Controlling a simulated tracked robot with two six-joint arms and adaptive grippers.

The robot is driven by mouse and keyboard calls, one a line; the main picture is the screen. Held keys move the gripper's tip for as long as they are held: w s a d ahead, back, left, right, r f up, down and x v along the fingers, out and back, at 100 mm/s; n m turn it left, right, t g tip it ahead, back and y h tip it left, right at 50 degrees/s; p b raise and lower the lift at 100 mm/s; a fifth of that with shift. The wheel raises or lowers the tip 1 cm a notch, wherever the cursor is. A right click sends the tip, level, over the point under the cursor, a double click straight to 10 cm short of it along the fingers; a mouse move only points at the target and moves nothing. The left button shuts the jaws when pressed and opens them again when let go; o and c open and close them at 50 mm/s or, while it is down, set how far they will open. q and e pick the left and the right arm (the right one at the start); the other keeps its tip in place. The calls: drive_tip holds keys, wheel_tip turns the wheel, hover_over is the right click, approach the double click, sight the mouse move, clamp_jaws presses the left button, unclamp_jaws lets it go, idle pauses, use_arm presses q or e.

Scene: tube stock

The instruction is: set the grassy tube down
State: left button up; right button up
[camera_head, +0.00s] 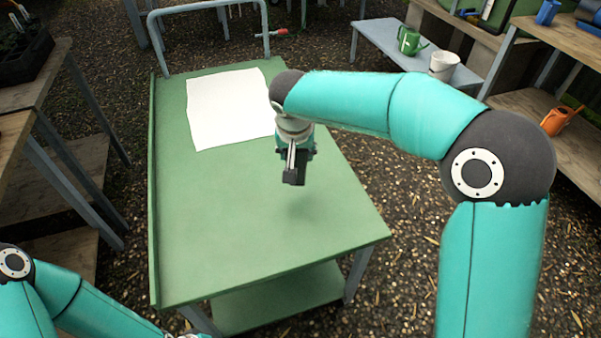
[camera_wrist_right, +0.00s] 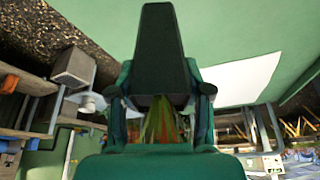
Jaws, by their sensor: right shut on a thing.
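My right gripper (camera_head: 294,178) hangs above the green cart top (camera_head: 225,225), just right of and below the white sheet's lower right corner. In the right wrist view, its dark finger (camera_wrist_right: 160,50) fills the upper middle. The grassy tube (camera_wrist_right: 161,122) shows there as a green, yellow and reddish streaked piece between the gripper parts. The right gripper is shut on it. In the head view the tube is hidden by the gripper.
A white sheet (camera_head: 230,105) lies flat on the cart's far half. The near half of the cart top is bare. A grey handle (camera_head: 208,6) stands at the far end. A bench with a green watering can (camera_head: 410,41) and a white pot (camera_head: 443,65) is at the upper right.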

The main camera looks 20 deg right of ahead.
drive_tip(key=shift+f+b, duration=0.4)
drive_tip(key=shift+f, duration=2.85)
drive_tip(key=shift+f, duration=0.1)
drive_tip(key=o, duration=1.3)
drive_tip(key=shift+c, duration=0.2)
drive_tip(key=p+v, duration=0.1)
drive_tip(key=v, duration=1.1)
